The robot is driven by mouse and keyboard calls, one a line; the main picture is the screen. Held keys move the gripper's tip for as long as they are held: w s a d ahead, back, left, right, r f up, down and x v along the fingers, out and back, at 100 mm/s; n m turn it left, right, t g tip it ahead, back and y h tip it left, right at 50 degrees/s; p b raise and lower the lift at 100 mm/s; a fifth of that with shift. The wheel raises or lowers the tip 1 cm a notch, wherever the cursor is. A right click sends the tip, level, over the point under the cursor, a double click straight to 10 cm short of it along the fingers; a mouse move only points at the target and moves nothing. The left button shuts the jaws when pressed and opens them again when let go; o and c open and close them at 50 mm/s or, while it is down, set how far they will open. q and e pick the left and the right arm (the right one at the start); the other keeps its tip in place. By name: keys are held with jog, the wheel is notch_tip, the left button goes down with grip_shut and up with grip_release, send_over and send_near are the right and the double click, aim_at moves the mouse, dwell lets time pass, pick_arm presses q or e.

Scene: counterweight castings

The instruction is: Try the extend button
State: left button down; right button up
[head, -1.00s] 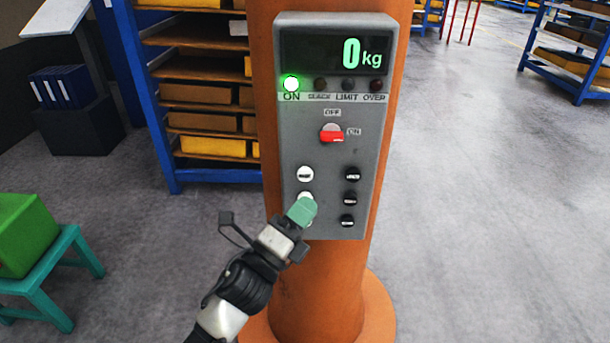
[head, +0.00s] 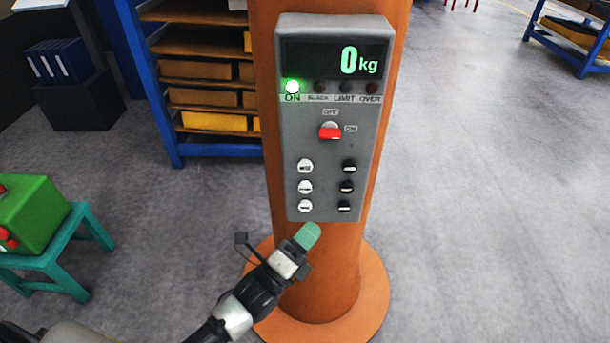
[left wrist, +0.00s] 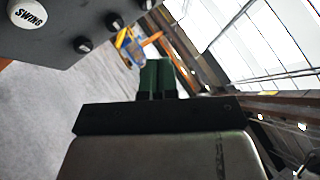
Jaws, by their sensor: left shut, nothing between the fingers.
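A grey control panel (head: 329,150) is fixed to an orange column (head: 331,268). Its display reads 0 kg and the green ON lamp is lit. A red switch knob (head: 330,131) sits mid-panel. Below it are three white buttons on the left, the lowest (head: 305,205) near the panel's bottom edge, and three black buttons (head: 348,187) on the right. Their labels are too small to read in the head view. In the left wrist view a white button (left wrist: 27,13) reads SWING. My left gripper (head: 308,235), green-tipped, is shut and empty just below the panel, apart from the buttons. My right gripper is not in view.
A blue rack (head: 166,90) with shelves of boxes stands behind, left of the column. A green box with red buttons (head: 35,215) sits on a teal stool (head: 80,222) at the left. The floor right of the column is clear.

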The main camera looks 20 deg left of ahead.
aim_at(305, 187)
pick_arm(q)
jog(key=shift+s+a+f+n+t+y+p, duration=0.35)
jog(key=shift+a+f+n+y, duration=0.15)
jog(key=shift+f+y, duration=0.15)
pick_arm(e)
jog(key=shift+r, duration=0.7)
pick_arm(q)
jog(key=shift+w, duration=0.15)
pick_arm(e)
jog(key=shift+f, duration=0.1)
pick_arm(q)
jog(key=shift+w+a+r+b, duration=0.1)
jog(key=shift+w+a+b, duration=0.45)
jog(key=shift+w, duration=0.85)
jog(key=shift+w+a+f+b, duration=0.1)
jog(key=shift+w+a+b, duration=0.15)
jog(key=shift+w+b, duration=0.85)
jog(key=shift+w+a+r+b, duration=0.1)
jog(key=shift+w+a+b, duration=0.3)
jog(key=shift+w, duration=1.25)
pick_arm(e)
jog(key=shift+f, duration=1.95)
pick_arm(q)
jog(key=shift+w, duration=0.1)
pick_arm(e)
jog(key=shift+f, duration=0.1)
pick_arm(q)
jog(key=shift+w+a, duration=0.1)
jog(key=shift+w, duration=0.2)
